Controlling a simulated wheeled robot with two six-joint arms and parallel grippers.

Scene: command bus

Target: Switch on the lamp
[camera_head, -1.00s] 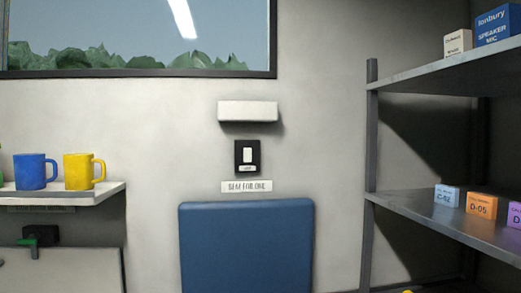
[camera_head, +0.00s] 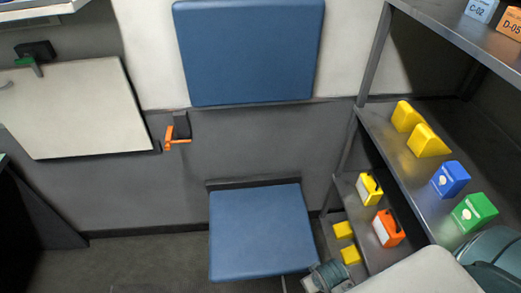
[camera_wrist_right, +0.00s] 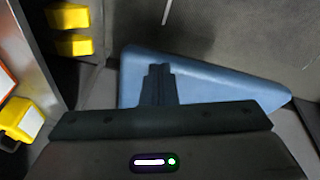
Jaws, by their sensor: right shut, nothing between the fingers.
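The lamp and its wall switch are outside both current views. In the head view from a second ago, a white box-shaped fitting is on the wall above a dark plate with a white rocker and a label. My right gripper (camera_wrist_right: 157,70) is shut and empty in the right wrist view, its fingers seen against the blue seat (camera_wrist_right: 200,80). In the head view, part of my right arm is at the bottom right, beside the seat. My left gripper is not in view.
The blue fold-down seat (camera_head: 262,232) is below a blue backrest (camera_head: 250,55). Shelves (camera_head: 450,200) on the right hold yellow wedges (camera_head: 428,141) and blue, green and orange containers. A pale panel (camera_head: 75,108) and an orange handle (camera_head: 176,140) are on the left.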

